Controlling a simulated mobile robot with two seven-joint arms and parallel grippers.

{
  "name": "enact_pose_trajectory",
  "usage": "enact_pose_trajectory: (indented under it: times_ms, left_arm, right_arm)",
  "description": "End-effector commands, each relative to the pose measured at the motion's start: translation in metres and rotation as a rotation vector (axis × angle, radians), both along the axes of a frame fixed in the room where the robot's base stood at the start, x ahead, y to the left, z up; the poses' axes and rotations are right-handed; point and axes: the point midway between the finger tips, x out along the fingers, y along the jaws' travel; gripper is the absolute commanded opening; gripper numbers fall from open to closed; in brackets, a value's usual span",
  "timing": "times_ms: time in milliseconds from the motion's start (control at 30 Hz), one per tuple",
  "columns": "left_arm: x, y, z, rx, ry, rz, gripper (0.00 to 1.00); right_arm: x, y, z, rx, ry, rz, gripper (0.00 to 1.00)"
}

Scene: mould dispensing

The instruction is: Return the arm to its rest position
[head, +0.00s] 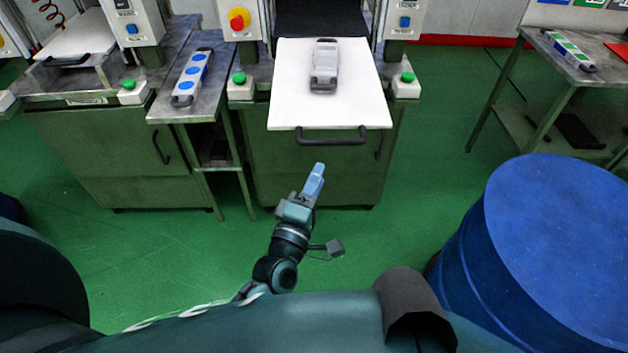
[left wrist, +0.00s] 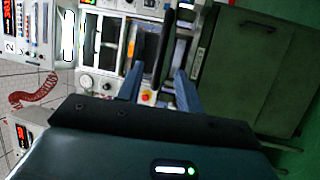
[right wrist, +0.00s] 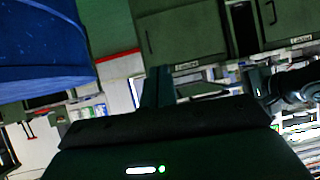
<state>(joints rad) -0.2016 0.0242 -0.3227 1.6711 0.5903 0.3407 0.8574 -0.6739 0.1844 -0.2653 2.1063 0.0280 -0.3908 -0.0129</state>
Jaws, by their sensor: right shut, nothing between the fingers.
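My left gripper (head: 316,172) is in front of the middle press station in the head view, over the green floor and below the white tray's dark handle. Its fingers overlap there, but the left wrist view shows its two fingers (left wrist: 158,88) standing apart with nothing held between them. My right gripper (right wrist: 157,88) shows in the right wrist view with its fingers together and empty. I cannot make it out in the head view.
The white tray (head: 290,108) of the middle press carries a grey mould (head: 324,65). A mould with blue circles (head: 192,77) lies on the narrow side table. A big blue drum (head: 560,240) stands close on the right. Another table (head: 600,90) is farther right. Green floor is open at left.

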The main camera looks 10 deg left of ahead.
Motion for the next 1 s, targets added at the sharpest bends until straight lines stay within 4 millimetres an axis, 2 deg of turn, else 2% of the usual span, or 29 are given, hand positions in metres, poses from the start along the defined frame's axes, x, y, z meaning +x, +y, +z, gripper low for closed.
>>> enact_pose_trajectory:
  times_ms: [433, 533, 633, 733, 800, 900, 1000]
  left_arm:
    - [0.000, 0.000, 0.000, 0.001, 0.000, 0.000, 0.36]
    - [-0.008, -0.001, -0.004, 0.082, 0.021, -0.014, 0.36]
    - [-0.036, -0.004, -0.019, 0.351, 0.090, -0.068, 0.36]
    - [-0.077, -0.002, -0.043, 0.747, 0.176, -0.164, 0.36]
    - [-0.107, 0.004, -0.058, 1.012, 0.225, -0.245, 0.36]
    - [-0.142, 0.018, -0.073, 1.317, 0.275, -0.351, 0.36]
    - [-0.163, 0.028, -0.082, 1.499, 0.302, -0.425, 0.36]
  right_arm:
    - [0.004, -0.001, 0.003, 0.000, -0.010, -0.002, 0.00]
    - [0.004, -0.001, 0.006, -0.001, -0.010, -0.003, 0.00]
    - [0.004, -0.003, 0.012, -0.004, -0.007, -0.007, 0.00]
    - [0.004, -0.006, 0.017, -0.007, 0.002, -0.019, 0.00]
    - [0.003, -0.007, 0.017, -0.007, 0.014, -0.028, 0.00]
    - [0.000, -0.008, 0.012, -0.010, 0.036, -0.034, 0.00]
    - [-0.002, -0.011, 0.008, -0.016, 0.048, -0.038, 0.00]
